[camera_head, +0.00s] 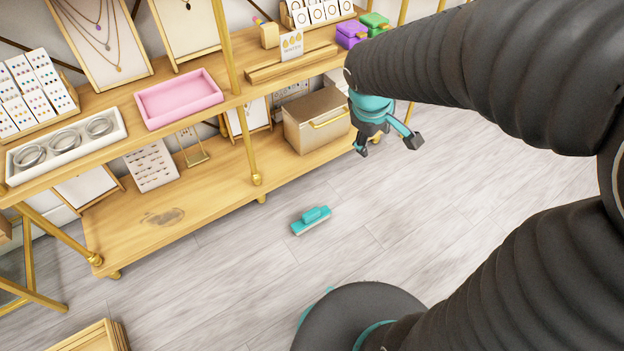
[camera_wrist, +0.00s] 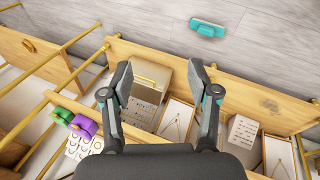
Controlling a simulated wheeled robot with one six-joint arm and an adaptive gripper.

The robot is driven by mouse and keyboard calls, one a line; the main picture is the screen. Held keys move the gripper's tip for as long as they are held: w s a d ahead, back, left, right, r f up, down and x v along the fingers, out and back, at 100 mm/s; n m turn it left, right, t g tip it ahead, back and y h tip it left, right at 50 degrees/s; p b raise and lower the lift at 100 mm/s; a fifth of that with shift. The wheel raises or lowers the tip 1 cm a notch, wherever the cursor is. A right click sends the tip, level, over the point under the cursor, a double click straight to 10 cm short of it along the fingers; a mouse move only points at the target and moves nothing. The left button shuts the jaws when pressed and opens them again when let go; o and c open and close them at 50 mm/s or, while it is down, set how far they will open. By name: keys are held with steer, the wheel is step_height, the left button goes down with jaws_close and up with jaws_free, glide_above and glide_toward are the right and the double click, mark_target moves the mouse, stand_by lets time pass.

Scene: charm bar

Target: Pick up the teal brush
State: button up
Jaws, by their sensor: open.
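The teal brush (camera_head: 311,220) lies on the grey wooden floor in front of the shelf unit, with pale bristles along its lower front edge. In the wrist view the teal brush (camera_wrist: 207,27) is near the top, on the floor beyond the fingers. My gripper (camera_head: 388,147) is open and empty, in the air to the upper right of the brush in the head view. In the wrist view its two fingers (camera_wrist: 163,80) are spread apart, with the lower shelf behind them. Nothing hides the brush.
The wooden shelf unit (camera_head: 190,205) with gold posts stands behind the brush. A brown box (camera_head: 317,120) sits on its lower shelf. A pink tray (camera_head: 179,97) and a white tray of bangles are on the upper shelf. The floor around the brush is clear.

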steer(key=w+a+f+n, duration=0.3)
steer(key=f, duration=0.3)
steer(key=w+a+f+n, duration=0.3)
steer(key=w+f, duration=0.1)
steer(key=f, duration=0.2)
steer(key=n+g+h+b, duration=0.15)
steer(key=n+b, duration=0.25)
steer(key=n, duration=0.6)
glide_above(311, 213)
steer(key=s+a, duration=0.1)
steer(key=s, duration=0.1)
steer(key=shift+t, duration=0.25)
steer(key=f, duration=3.3)
steer(key=shift+w, duration=0.2)
steer(key=shift+a+x, duration=0.2)
steer(key=shift+x, duration=1.45)
steer(key=shift+a+x, duration=0.25)
steer(key=shift+x, duration=1.4)
steer(key=shift+w, duration=0.15)
jaws_close()
